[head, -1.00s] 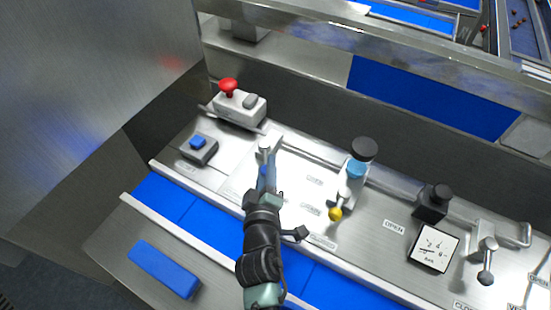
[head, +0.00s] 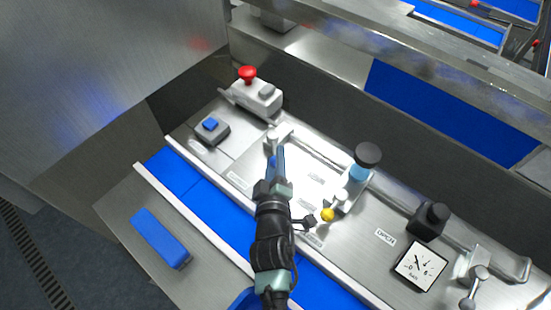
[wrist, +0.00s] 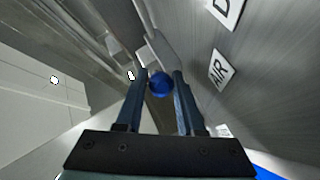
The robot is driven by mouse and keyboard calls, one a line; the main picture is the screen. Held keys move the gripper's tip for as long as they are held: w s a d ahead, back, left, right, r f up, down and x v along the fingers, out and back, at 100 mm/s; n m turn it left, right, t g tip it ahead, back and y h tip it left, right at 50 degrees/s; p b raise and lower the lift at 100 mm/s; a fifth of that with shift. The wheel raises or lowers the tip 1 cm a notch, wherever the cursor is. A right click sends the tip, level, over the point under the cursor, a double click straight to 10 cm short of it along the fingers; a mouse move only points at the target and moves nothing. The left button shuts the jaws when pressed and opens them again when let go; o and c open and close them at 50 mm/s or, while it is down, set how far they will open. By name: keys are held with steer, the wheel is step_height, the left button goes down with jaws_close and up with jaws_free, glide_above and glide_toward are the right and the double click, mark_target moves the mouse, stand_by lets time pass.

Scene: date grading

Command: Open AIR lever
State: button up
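The AIR lever ends in a round blue knob (wrist: 160,84), seen in the wrist view beside the AIR label (wrist: 221,69). Its pale stem runs up and away from the knob. My gripper (wrist: 161,76) has one blue finger on each side of the knob near the tips. The knob fills the gap, so the fingers look closed on it. In the head view my gripper (head: 277,158) reaches over the left part of the steel panel, at the pale lever mount (head: 278,136). The fingers partly hide the blue knob (head: 272,161) there.
Right of my gripper stand a blue-collared valve with a black cap (head: 367,156) and a yellow knob (head: 327,215). A square gauge (head: 420,266) and another lever (head: 478,274) are further right. A red mushroom button (head: 247,74) and a blue button (head: 210,124) sit at the left.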

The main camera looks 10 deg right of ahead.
steer(key=shift+o, duration=0.4)
steer(key=shift+s+a, duration=0.1)
steer(key=shift+s, duration=0.45)
steer(key=b+v, duration=0.4)
steer(key=v, duration=0.7)
steer(key=shift+b, duration=0.35)
steer(key=shift+s+r, duration=0.25)
steer(key=shift+s, duration=0.15)
